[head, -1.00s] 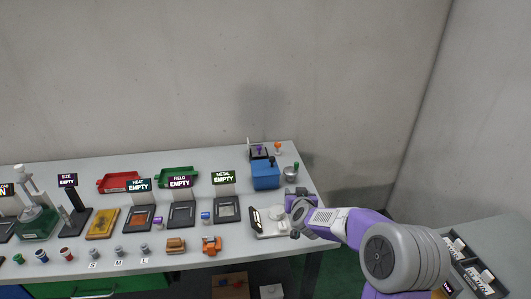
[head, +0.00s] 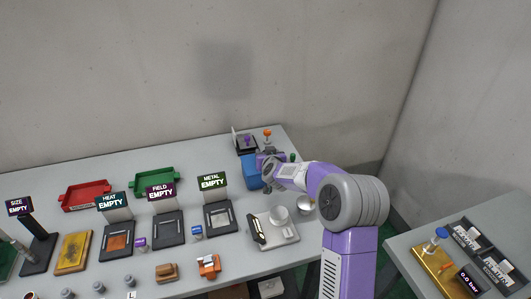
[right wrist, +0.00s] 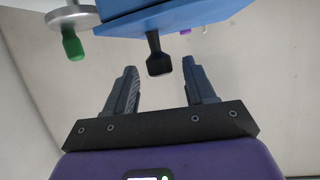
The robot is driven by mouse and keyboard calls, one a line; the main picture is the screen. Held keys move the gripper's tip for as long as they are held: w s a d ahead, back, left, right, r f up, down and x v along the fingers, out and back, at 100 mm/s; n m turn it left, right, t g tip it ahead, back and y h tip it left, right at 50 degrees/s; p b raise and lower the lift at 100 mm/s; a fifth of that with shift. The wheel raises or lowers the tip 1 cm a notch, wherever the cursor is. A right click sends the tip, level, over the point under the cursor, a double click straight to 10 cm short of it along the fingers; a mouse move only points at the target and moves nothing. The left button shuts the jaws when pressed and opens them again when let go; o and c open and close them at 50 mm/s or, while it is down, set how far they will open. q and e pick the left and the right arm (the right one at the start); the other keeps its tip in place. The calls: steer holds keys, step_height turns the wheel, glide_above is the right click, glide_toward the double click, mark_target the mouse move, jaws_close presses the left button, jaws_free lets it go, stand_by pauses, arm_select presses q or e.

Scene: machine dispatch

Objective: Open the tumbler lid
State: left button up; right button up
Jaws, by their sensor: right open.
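The tumbler is a blue box (head: 251,173) near the back right of the bench. In the right wrist view its blue body (right wrist: 180,20) fills the top, and a black handle (right wrist: 155,55) sticks out from it toward me. A grey wheel with a green knob (right wrist: 70,42) sits beside it on the left. The lid looks shut, though its seam is not clear. My right gripper (head: 266,161) is at the tumbler, covering part of it. In the right wrist view the right gripper (right wrist: 159,75) is open and empty, with the handle just ahead between its fingertips. My left gripper is out of view.
A white device with a round cup (head: 275,232) and a silver bowl (head: 304,206) stand in front of the tumbler. Orange and purple knobs (head: 267,133) are behind it. Display stations, a green tray (head: 155,181) and a red tray (head: 85,194) are to the left.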

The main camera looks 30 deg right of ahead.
steer(key=shift+x, duration=1.1)
jaws_close()
